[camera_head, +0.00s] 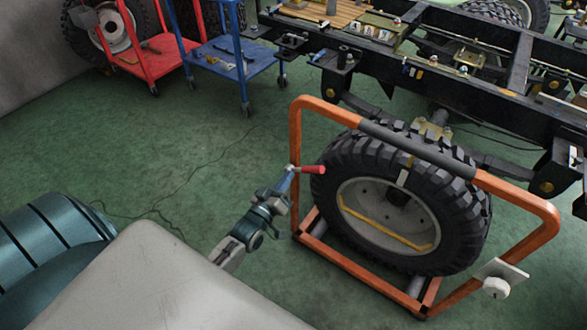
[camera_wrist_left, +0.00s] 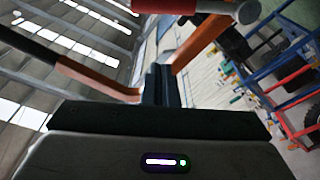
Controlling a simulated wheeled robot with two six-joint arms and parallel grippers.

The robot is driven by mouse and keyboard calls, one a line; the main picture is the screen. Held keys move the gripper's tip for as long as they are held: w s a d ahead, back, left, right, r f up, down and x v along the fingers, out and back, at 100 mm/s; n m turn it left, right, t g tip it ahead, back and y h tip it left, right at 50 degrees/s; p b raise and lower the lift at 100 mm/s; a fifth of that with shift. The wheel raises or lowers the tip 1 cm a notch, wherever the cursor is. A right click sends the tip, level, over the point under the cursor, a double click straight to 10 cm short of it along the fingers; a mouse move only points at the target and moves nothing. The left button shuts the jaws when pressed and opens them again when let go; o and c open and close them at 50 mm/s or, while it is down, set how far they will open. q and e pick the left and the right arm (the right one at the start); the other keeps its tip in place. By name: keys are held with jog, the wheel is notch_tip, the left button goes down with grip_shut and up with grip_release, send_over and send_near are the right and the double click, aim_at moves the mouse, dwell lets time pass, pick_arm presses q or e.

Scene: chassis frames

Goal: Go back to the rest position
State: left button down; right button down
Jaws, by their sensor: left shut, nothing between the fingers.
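My left gripper (camera_head: 287,181) is at the left upright of an orange tubular wheel frame (camera_head: 295,150), just below a short red handle (camera_head: 312,169). In the left wrist view its dark fingers (camera_wrist_left: 158,84) are together with nothing between them. The red handle (camera_wrist_left: 165,5) shows at the top edge of that view, beyond the fingertips. I cannot tell whether the fingers touch the frame. A large black tyre (camera_head: 345,160) with a pale rim stands upright inside the frame. My right gripper is not in view.
A black vehicle chassis (camera_head: 480,105) stands behind the wheel frame. A blue cart (camera_head: 232,58) and a red cart (camera_head: 152,60) with tools stand at the back left. A thin cable lies on the green floor (camera_head: 180,150), which is otherwise clear left of the frame.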

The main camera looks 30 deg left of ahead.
pick_arm(q)
jog(key=shift+s, duration=0.35)
dwell(0.3)
